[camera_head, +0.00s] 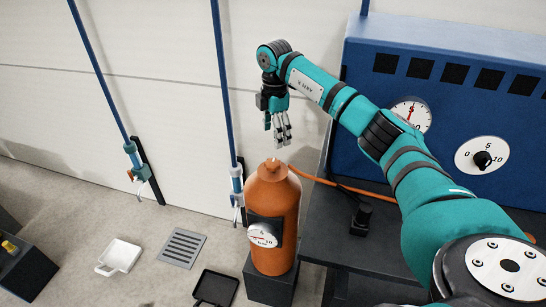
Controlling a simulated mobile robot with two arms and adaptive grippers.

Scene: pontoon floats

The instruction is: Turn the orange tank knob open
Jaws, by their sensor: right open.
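The orange tank (271,195) stands upright on a dark block, below the middle of the picture. Its small orange knob (272,163) is on the top. A white round gauge (264,234) is fixed to the tank's front. My right gripper (279,138) hangs above the knob with its fingers pointing down. It is open and empty, and appears apart from the knob. I cannot tell how far the knob is turned. My left gripper is not in view.
An orange hose (334,183) runs right from the tank top. A blue cabinet (447,93) with dials stands on a dark bench (328,238) at right. Blue pipes with valves (139,169) line the wall. A white tray (119,256), floor grate (182,247) and black tray (215,289) lie left.

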